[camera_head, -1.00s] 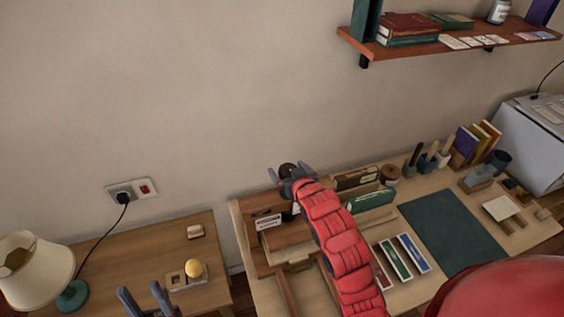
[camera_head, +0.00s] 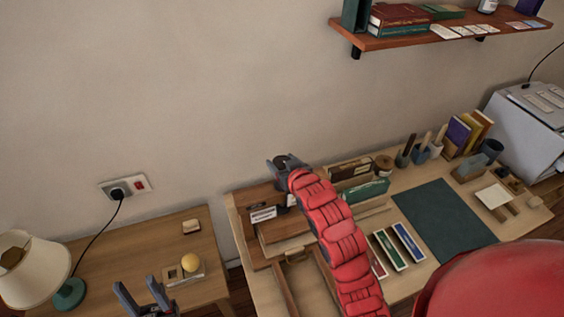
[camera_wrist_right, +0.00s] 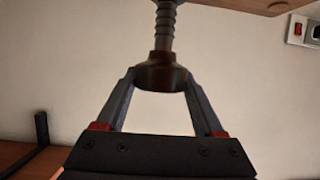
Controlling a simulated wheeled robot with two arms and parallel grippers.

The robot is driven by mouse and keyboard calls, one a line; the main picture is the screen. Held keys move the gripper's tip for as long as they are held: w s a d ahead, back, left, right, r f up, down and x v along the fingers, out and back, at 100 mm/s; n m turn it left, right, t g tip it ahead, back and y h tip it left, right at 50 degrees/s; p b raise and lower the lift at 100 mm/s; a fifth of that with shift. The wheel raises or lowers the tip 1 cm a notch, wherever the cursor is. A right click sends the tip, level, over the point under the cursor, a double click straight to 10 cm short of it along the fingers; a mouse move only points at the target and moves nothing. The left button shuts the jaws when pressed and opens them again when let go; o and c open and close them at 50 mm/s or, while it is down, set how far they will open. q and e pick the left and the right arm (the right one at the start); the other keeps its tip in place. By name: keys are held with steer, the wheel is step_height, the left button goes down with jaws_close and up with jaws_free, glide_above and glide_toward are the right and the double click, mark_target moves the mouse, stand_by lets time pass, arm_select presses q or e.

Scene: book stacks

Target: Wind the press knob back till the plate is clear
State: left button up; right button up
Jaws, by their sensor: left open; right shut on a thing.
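The press knob (camera_wrist_right: 162,76) is a dark round knob at the end of a grey threaded screw (camera_wrist_right: 166,22) in the right wrist view. My right gripper (camera_head: 282,163) is shut on the knob, with one finger on each side. In the head view the knob (camera_head: 286,160) shows as a dark round top between the fingers. The wooden press (camera_head: 281,230) stands below at the desk's back left, with a white label on it. My arm hides much of it, and I cannot make out the plate's gap. My left gripper (camera_head: 139,288) is open and empty at the bottom left.
A dark green mat (camera_head: 443,224) and several book-like items lie on the desk. A wall shelf (camera_head: 440,36) hangs above.

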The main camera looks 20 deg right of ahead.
steer(key=shift+d, duration=0.1)
steer(key=shift+n+y+b, duration=0.3)
steer(key=shift+n, duration=0.1)
steer(key=n+g+y+b, duration=0.1)
steer(key=n+y+b, duration=0.1)
steer(key=b, duration=0.2)
steer(key=n+g+y+b, duration=0.1)
steer(key=n+y+b, duration=0.1)
steer(key=b, duration=0.2)
steer(key=n+y+b, duration=0.2)
steer(key=b, duration=0.3)
steer(key=shift+f+g+y, duration=0.3)
steer(key=shift+f+g, duration=0.05)
steer(key=shift+g, duration=0.05)
steer(key=shift+s+r+n+g+y+b, duration=0.15)
steer(key=shift+n+g+y+b, duration=0.3)
steer(key=shift+b, duration=0.35)
steer(key=o, duration=1.4)
steer(key=shift+c, duration=0.2)
steer(key=shift+r, duration=0.1)
